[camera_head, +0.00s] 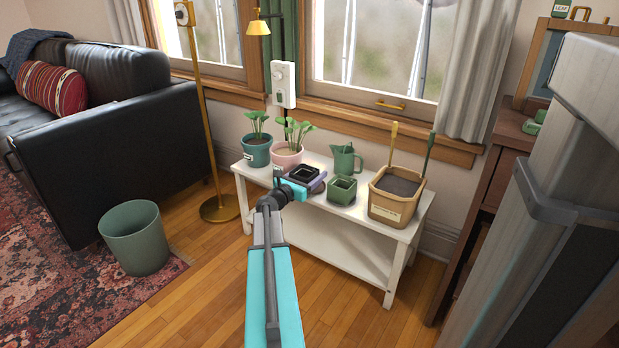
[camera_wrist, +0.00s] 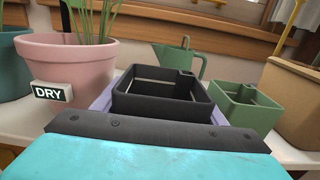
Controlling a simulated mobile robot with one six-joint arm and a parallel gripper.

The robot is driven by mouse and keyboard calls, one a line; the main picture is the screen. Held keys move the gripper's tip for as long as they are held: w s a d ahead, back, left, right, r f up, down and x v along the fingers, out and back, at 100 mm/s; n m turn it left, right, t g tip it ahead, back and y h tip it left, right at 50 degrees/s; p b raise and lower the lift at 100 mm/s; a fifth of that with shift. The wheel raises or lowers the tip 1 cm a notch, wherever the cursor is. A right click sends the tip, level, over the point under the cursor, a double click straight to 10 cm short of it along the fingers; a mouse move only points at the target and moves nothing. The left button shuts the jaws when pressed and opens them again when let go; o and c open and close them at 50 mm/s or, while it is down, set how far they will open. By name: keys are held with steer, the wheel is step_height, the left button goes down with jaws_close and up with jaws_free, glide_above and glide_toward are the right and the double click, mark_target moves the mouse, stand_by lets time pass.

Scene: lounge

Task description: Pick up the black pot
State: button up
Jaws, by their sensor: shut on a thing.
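The black pot (camera_head: 304,174) is a small square, open-topped pot near the middle of the white bench. In the wrist view the black pot (camera_wrist: 160,97) stands upright just past my gripper's front edge, and its inside looks empty. My gripper (camera_head: 298,184) is at the bench with its jaws shut on the black pot. In the wrist view the dark edge and turquoise body of my gripper cover the pot's lower near side. Something lilac (camera_wrist: 104,98) shows around the pot's sides. I cannot tell whether the pot touches the bench.
On the white bench (camera_head: 345,219), a pink plant pot (camera_head: 287,158) marked DRY and a teal one (camera_head: 257,153) stand left. A green square pot (camera_head: 342,190), a green watering can (camera_head: 346,160) and a tan soil box (camera_head: 396,196) stand right. A lamp (camera_head: 212,110) stands left of the bench.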

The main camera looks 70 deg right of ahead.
step_height(320, 180, up, 26)
steer(key=p, duration=1)
steer(key=shift+f, duration=0.1)
